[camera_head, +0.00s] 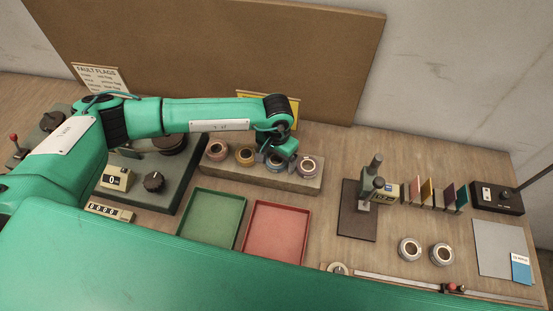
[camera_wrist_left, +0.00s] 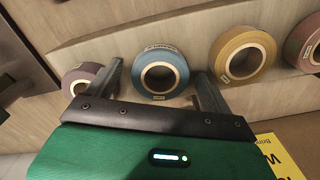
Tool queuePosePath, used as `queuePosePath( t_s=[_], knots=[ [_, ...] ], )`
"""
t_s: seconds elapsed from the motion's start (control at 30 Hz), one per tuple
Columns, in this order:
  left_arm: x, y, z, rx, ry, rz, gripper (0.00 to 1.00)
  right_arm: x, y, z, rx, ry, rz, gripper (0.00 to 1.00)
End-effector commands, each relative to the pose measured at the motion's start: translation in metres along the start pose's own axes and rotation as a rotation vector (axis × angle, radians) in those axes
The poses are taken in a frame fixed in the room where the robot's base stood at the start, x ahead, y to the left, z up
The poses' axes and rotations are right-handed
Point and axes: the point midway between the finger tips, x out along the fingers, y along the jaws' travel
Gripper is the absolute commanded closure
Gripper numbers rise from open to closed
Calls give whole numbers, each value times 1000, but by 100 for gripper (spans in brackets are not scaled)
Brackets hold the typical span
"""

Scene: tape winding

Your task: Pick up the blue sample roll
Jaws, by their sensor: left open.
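The blue sample roll (camera_head: 272,164) sits in a row of rolls on a pale block (camera_head: 240,173), partly hidden by my left gripper (camera_head: 286,152). In the left wrist view the blue roll (camera_wrist_left: 142,72) shows as a ring with a pale core. My left gripper (camera_wrist_left: 160,85) is open, with one finger on each side of the blue roll, and holds nothing. I cannot tell whether the fingers touch it. My right gripper is not in view.
A purplish roll (camera_head: 306,174) and a yellow roll (camera_head: 240,158) flank the blue one, with a pinkish-brown roll (camera_head: 212,156) beyond. Green (camera_head: 217,215) and red (camera_head: 275,232) trays lie empty in front. A stand (camera_head: 357,222) is to the right.

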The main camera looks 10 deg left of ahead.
Motion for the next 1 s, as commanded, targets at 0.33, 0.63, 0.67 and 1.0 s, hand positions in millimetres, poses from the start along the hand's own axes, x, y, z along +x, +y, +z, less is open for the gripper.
queuePosePath(
  t_s=[0.33,0.63,0.67,1.0],
  knots=[
    [0,0,0,0,0,0,63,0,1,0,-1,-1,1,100],
    [-3,0,0,-1,1,0,63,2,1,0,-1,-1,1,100],
    [-4,0,-1,0,2,-1,63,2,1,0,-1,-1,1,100],
    [-55,0,-2,2,7,-1,63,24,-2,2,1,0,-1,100]
  ],
)
